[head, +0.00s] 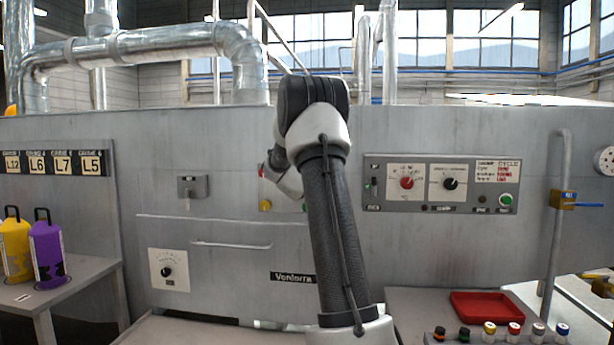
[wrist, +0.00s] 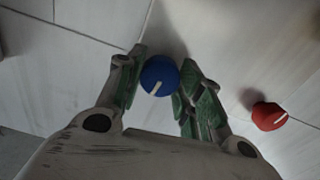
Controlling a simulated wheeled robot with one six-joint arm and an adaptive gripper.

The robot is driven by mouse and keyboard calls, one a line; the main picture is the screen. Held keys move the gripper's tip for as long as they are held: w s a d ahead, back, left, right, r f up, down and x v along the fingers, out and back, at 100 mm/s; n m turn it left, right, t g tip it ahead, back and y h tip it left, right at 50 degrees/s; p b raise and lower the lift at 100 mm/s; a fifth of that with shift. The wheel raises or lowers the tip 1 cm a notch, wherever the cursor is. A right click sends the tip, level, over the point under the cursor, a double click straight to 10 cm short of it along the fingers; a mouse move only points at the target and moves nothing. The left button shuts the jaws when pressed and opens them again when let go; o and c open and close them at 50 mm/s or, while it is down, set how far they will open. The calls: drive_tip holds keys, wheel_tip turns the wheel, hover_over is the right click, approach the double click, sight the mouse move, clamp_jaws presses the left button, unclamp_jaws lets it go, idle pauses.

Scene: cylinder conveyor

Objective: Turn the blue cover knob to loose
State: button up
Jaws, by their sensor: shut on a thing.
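The blue cover knob (wrist: 159,75) is round with a white pointer line and shows in the wrist view near the top middle. My gripper (wrist: 155,85) is shut on it, with one green-padded finger on each side. The white line slants from upper right to lower left in that view. In the head view my own arm hides the blue knob and most of my gripper. No label reading loose shows in the wrist view.
A red knob (wrist: 269,116) sticks out close to the right of my gripper. In the head view a control panel (head: 385,205) is to the right of my arm. A red tray (head: 490,306) and several small capped bottles stand at the lower right. Yellow (head: 15,247) and purple (head: 47,252) containers stand at left.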

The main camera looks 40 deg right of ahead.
drive_tip(key=shift+f, duration=0.25)
drive_tip(key=o, duration=1)
drive_tip(key=shift+o, duration=0.2)
drive_tip(key=shift+r, duration=0.1)
drive_tip(key=shift+s+a, duration=0.1)
drive_tip(key=v, duration=1.1)
drive_tip(key=shift+s+a, duration=0.25)
drive_tip(key=shift+a, duration=0.1)
